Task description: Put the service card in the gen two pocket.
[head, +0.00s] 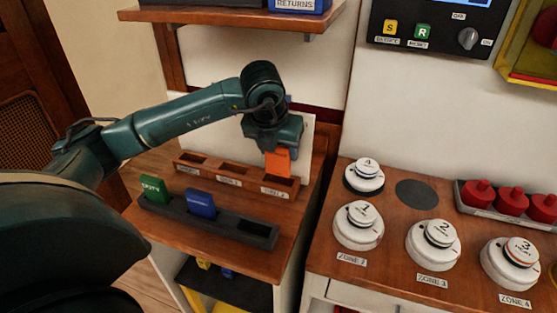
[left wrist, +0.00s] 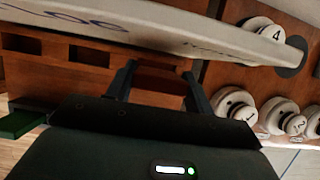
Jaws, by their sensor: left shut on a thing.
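My left gripper (head: 276,150) is shut on an orange card (head: 277,164), which I take to be the service card. It hangs upright over the right-hand pocket of a wooden pocket rack (head: 225,173). Its lower edge is at or just above that pocket's mouth; I cannot tell whether it is inside. The small label under this pocket looks like it ends in 2. The rack's two other pockets look empty. In the left wrist view the fingers (left wrist: 158,88) stand apart with a brown-orange surface between them. My right gripper is not in view.
A dark tray (head: 215,222) in front holds a green card (head: 154,189) and a blue card (head: 201,203); its right slot is empty. A pale upright panel (head: 316,145) stands close behind the gripper. White detectors (head: 358,225) and red caps (head: 510,200) sit on the right-hand counter.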

